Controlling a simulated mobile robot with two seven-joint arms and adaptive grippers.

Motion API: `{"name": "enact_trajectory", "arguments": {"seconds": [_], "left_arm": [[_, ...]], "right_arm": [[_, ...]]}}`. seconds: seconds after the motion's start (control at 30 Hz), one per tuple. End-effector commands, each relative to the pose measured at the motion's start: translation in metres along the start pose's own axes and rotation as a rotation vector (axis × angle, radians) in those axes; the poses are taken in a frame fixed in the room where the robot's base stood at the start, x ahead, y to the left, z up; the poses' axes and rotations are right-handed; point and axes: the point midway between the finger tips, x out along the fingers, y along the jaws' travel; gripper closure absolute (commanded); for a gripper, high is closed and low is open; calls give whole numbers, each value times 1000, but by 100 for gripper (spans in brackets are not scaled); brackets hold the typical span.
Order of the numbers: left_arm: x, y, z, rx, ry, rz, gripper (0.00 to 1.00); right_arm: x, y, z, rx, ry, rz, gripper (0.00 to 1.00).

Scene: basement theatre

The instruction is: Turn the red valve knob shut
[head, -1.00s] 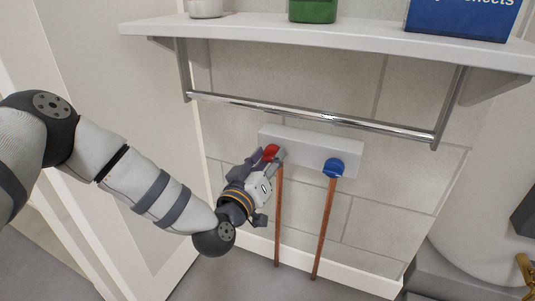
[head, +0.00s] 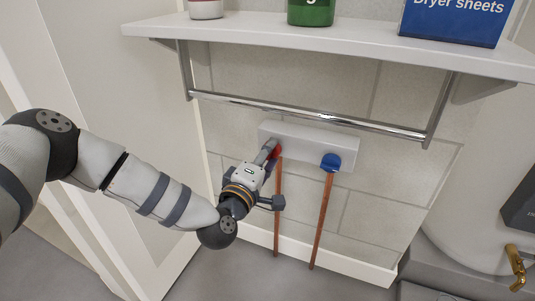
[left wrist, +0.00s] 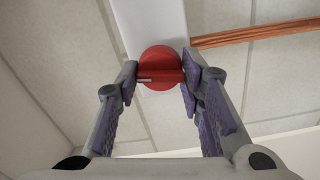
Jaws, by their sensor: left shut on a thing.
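The red valve knob (left wrist: 160,62) sits on the white wall box (head: 300,136), at its left end. In the head view only a sliver of the red knob (head: 277,151) shows behind my gripper. My left gripper (head: 268,153) is at the knob. In the left wrist view its two fingers (left wrist: 159,80) are on either side of the knob's raised bar, shut on it. The bar lies across the picture between the fingertips. My right gripper is not in view.
A blue knob (head: 331,162) is on the same box to the right. Copper pipes (head: 323,220) run down from both knobs. A chrome rail (head: 300,115) and a white shelf (head: 330,43) with a dryer sheets box (head: 455,20) are above.

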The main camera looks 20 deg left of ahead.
Motion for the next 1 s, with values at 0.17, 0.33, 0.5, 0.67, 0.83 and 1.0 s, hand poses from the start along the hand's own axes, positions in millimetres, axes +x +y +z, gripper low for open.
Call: {"name": "enact_trajectory", "arguments": {"seconds": [0.17,0.33,0.5,0.67,0.83,1.0], "left_arm": [[0,-1,1,-105,-3,-2,93],[0,-1,1,-173,-3,-2,93],[0,-1,1,-210,-3,-2,93],[0,-1,2,-224,-4,-2,93],[0,0,2,-226,-4,-2,93],[0,0,2,-225,-4,-2,93]], "right_arm": [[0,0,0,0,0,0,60],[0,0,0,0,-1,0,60],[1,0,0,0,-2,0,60],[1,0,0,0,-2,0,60],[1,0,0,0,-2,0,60],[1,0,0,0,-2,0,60]]}}
